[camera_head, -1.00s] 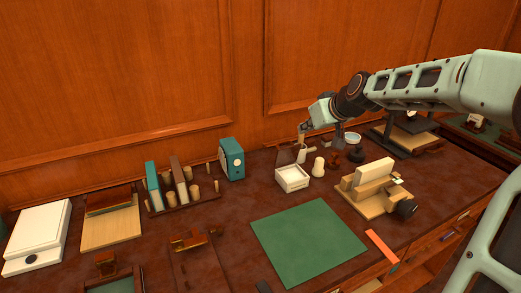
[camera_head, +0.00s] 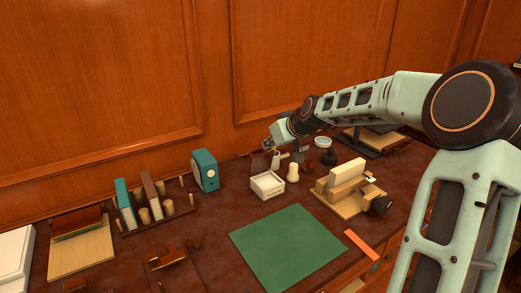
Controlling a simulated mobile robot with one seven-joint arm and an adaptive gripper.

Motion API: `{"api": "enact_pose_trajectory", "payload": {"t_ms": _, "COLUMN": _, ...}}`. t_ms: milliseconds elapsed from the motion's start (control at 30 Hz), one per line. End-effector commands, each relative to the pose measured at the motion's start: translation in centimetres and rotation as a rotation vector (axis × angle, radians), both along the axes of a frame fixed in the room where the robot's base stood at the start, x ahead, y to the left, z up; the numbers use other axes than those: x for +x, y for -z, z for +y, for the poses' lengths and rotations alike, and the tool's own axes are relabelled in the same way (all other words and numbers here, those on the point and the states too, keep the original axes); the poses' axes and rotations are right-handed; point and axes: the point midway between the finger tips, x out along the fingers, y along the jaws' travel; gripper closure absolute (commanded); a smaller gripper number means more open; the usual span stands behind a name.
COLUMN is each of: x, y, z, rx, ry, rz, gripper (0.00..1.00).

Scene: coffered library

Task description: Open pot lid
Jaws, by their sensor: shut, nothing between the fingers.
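A small white square box (camera_head: 267,185) with a pale top stands on the desk behind the green mat. A thin brown panel (camera_head: 260,163) stands upright at its back edge; I cannot tell whether it is a hinged lid. A short cream cylinder with a rounded top (camera_head: 292,173) stands just right of the box. No other pot can be made out for sure. My gripper (camera_head: 270,147) is small in view, above and behind the box, near the brown panel. It is shut and empty. A pale slanted piece shows just below it; contact there is too small to tell.
A green mat (camera_head: 288,248) lies in front with clear room on it. A wooden block stand (camera_head: 349,186) is at right, an orange strip (camera_head: 361,243) near the front edge. A book rack (camera_head: 160,223) and teal box (camera_head: 204,171) stand left. A glass dish (camera_head: 323,142) is behind.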

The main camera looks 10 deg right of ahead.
Motion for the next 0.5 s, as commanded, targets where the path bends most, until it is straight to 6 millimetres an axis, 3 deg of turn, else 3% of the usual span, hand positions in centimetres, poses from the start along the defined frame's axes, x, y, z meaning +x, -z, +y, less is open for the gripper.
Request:
{"api": "enact_pose_trajectory", "payload": {"t_ms": 233, "x": 2.7, "y": 2.6, "z": 1.2, "rx": 0.002, "ry": -0.002, "rz": 0.002, "gripper": 1.0}}
{"api": "enact_pose_trajectory", "payload": {"t_ms": 500, "x": 4.5, "y": 4.3, "z": 1.8, "rx": 0.0, "ry": -0.001, "rz": 0.0, "gripper": 1.0}}
